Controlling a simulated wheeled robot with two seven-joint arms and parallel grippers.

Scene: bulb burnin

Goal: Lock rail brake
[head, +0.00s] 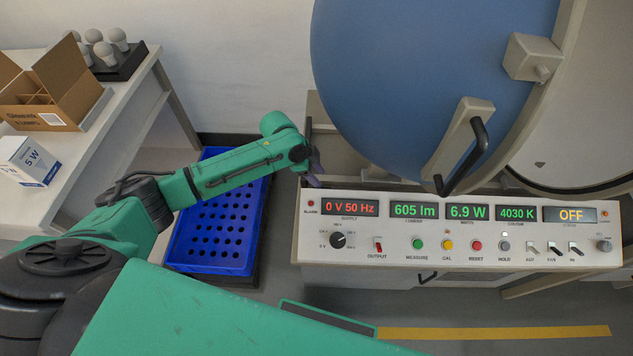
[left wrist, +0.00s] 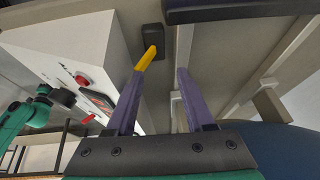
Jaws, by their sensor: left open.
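My left gripper (head: 315,168) is at the left end of the instrument console, partly hidden behind it in the head view. In the left wrist view its two purple fingers (left wrist: 160,73) are spread apart with nothing between them. A yellow lever (left wrist: 148,57) on a black block (left wrist: 154,38), which looks like the rail brake, is just beyond the left fingertip and overlaps it in the picture. I cannot tell whether they touch. The lever slants down-left from the block. It is hidden in the head view. My right gripper is not in view.
The white console (head: 450,265) with displays and switches stands close right of my left gripper. A large blue dome (head: 400,70) with a black handle (head: 468,155) rises behind it. A blue perforated crate (head: 218,225) is below my left forearm. A table (head: 90,165) with boxes is left.

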